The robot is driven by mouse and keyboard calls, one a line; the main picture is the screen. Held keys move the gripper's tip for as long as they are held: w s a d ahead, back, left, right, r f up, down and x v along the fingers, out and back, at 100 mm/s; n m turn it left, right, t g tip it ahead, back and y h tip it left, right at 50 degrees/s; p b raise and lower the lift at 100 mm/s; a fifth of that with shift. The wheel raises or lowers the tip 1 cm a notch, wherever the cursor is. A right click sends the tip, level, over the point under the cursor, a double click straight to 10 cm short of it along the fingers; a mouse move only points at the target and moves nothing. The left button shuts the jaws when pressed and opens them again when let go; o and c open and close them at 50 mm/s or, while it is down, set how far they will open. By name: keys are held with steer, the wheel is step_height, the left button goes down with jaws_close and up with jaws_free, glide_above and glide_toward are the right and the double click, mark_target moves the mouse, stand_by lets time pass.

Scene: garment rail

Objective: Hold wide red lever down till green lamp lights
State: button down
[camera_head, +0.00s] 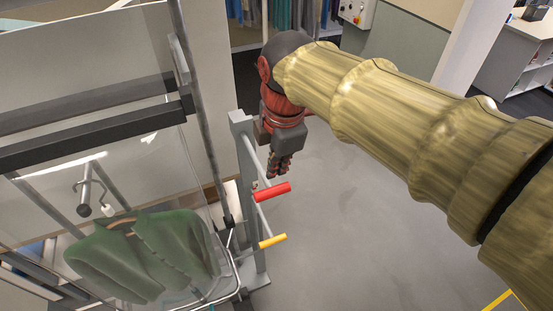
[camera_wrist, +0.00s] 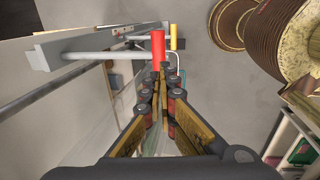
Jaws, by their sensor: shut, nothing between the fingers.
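The red lever (camera_head: 271,192) has a thick red grip on a grey arm that comes from a grey upright post (camera_head: 240,125). In the wrist view its red grip (camera_wrist: 158,46) shows just beyond my fingertips. My gripper (camera_head: 279,172) points down beside the post, its fingertips just above the red grip in the head view. Its fingers also show in the wrist view (camera_wrist: 161,78); they are shut and empty. A small gap seems to separate fingertips and grip, but I cannot tell exactly. I cannot make out a lit green lamp.
A yellow lever (camera_head: 272,241) sits lower on the same post and shows beyond the red one in the wrist view (camera_wrist: 173,37). A green garment (camera_head: 150,250) hangs on the rail at left. Grey floor to the right is clear.

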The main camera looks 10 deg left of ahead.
mark_target(273, 191)
steer(key=f, duration=0.3)
steer(key=w+f, duration=0.1)
steer(key=f, duration=0.5)
steer(key=shift+w+a+p, duration=0.3)
steer(key=shift+a+p, duration=0.1)
